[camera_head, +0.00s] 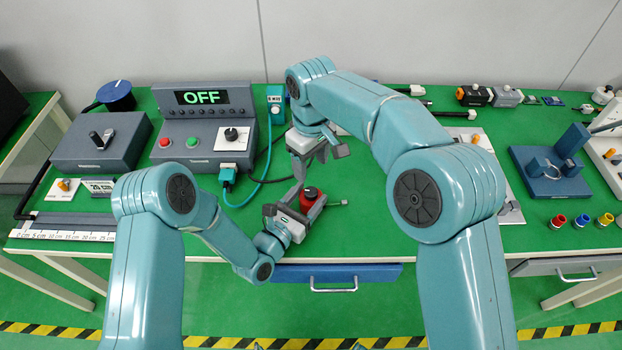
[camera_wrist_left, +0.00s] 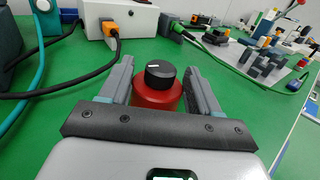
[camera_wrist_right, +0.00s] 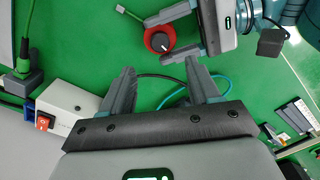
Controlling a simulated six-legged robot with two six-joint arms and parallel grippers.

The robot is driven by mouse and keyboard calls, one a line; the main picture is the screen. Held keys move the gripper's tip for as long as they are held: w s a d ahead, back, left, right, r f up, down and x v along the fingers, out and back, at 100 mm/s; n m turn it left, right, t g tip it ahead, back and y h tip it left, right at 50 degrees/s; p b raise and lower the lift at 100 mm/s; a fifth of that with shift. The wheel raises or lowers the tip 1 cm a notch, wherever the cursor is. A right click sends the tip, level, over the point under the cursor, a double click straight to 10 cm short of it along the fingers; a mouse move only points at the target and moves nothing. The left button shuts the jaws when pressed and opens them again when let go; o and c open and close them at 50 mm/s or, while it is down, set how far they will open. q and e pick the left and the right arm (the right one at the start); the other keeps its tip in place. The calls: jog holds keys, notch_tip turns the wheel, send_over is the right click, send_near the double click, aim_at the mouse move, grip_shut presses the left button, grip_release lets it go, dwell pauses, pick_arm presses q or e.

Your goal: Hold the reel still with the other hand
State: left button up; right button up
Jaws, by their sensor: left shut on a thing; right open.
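The reel (camera_head: 309,192) is a small red drum with a black knob on top, standing on the green bench near its front edge. A short lead with a pale end sticks out to its right. My left gripper (camera_head: 305,208) is shut on the reel, one finger on each side, as the left wrist view shows with the red drum (camera_wrist_left: 157,98) between the fingers. My right gripper (camera_head: 318,160) is open and empty, just behind the reel. In the right wrist view the reel (camera_wrist_right: 158,40) lies beyond the open fingertips.
Behind stands a grey control box (camera_head: 208,125) with an OFF display. A teal cable (camera_head: 258,180) and a black cable run over the bench near my right gripper. A blue drawer front (camera_head: 340,275) is below the reel. A blue fixture (camera_head: 550,170) stands at the right.

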aim_at(311, 191)
notch_tip(311, 191, down, 10)
jog(key=shift+r, duration=0.1)
